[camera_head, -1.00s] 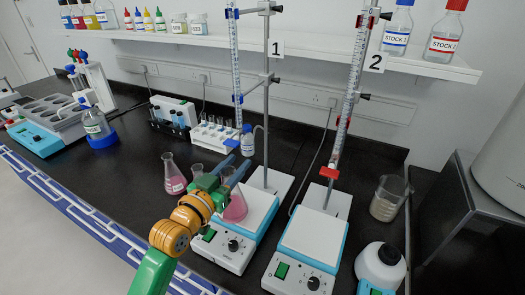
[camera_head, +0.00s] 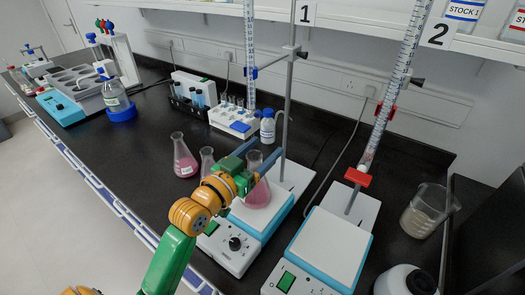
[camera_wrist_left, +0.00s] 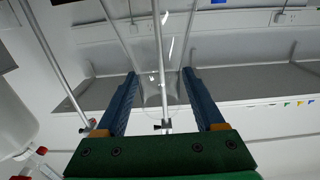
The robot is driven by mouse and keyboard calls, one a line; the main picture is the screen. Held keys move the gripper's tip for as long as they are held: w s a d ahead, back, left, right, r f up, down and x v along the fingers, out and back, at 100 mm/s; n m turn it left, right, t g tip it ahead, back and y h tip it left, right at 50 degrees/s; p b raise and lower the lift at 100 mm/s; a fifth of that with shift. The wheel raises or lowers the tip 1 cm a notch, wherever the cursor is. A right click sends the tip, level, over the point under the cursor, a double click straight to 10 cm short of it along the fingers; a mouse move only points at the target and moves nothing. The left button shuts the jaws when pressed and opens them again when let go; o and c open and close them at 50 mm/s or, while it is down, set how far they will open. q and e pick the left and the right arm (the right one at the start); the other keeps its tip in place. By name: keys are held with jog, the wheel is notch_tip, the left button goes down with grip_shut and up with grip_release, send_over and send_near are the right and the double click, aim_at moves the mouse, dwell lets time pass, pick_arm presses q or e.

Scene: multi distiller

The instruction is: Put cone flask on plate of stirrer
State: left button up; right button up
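A cone flask with pink liquid (camera_head: 257,194) stands upright on the white plate of the left stirrer (camera_head: 270,216), under the burette marked 1. My left gripper (camera_head: 262,150) reaches over the stirrer from the front. Its two blue fingers are apart, one on each side of the flask's neck, and look clear of it. In the left wrist view the clear flask (camera_wrist_left: 160,92) shows between the spread fingers (camera_wrist_left: 160,76). The finger bases hide part of the flask in the head view. My right gripper is not in view.
Two more flasks, one holding pink liquid (camera_head: 184,158) and a smaller one (camera_head: 207,160), stand left of the stirrer. A second stirrer (camera_head: 330,246) with a bare plate is on the right. A beaker (camera_head: 426,212) stands at the far right. Burettes rise behind both plates.

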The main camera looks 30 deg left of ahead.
pick_arm(q)
jog(key=shift+s+r, duration=0.1)
jog(key=shift+s, duration=0.05)
jog(key=shift+s+a+f, duration=0.1)
jog(key=shift+s+f, duration=0.1)
jog(key=shift+s, duration=0.05)
jog(key=s, duration=0.5)
jog(key=shift+s+a+r+b, duration=0.15)
jog(key=shift+s+a+b, duration=0.15)
jog(key=shift+s+b, duration=0.05)
jog(key=p, duration=0.4)
send_near(250, 162)
jog(key=shift+w, duration=1.15)
jog(key=shift+d, duration=0.15)
